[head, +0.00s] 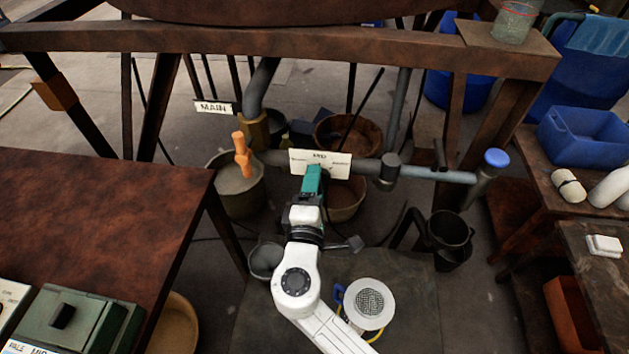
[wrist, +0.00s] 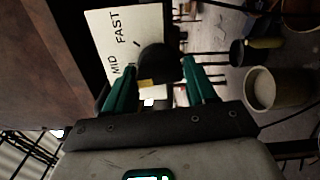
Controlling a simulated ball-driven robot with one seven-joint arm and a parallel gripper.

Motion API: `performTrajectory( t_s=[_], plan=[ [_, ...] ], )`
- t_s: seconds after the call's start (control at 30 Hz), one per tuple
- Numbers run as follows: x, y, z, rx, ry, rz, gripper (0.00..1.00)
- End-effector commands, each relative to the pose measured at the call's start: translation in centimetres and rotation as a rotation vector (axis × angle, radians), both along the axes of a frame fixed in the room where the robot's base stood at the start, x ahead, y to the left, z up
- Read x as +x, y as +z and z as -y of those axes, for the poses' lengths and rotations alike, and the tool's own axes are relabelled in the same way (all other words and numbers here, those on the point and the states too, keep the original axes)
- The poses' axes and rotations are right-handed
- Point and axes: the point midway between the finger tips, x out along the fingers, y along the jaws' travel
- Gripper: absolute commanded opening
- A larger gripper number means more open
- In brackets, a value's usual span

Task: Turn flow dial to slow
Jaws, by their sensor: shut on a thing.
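The flow dial (wrist: 157,62) is a dark rounded knob in front of a white label plate (wrist: 108,24). The plate reads FAST and MID in the wrist view, with a short tick mark beside FAST; I see no SLOW word there. A small yellow mark sits at the knob's lower left edge. My gripper (wrist: 159,65) has its teal fingers on both sides of the knob, shut on it. In the head view the plate (head: 335,166) stands on the pipe, and my gripper (head: 313,177) reaches its lower edge. The knob is hidden there.
An orange valve handle (head: 242,155) stands left of the plate, near a MAIN sign (head: 213,107). A grey pipe with a blue cap (head: 496,158) runs right. A rusty beam (head: 350,50) crosses above. Buckets (head: 236,196) stand below. A brown table (head: 90,205) is at left.

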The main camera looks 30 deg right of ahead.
Motion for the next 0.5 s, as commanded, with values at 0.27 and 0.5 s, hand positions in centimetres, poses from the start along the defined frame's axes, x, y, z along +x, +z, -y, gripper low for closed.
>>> performTrajectory(
  t_s=[0.27, 0.5],
  plan=[
    [-0.08, -0.06, 0.01, -0.217, 0.002, -0.149, 0.25],
    [-0.12, -0.23, 0.01, -0.382, 0.003, -0.260, 0.25]
  ],
)
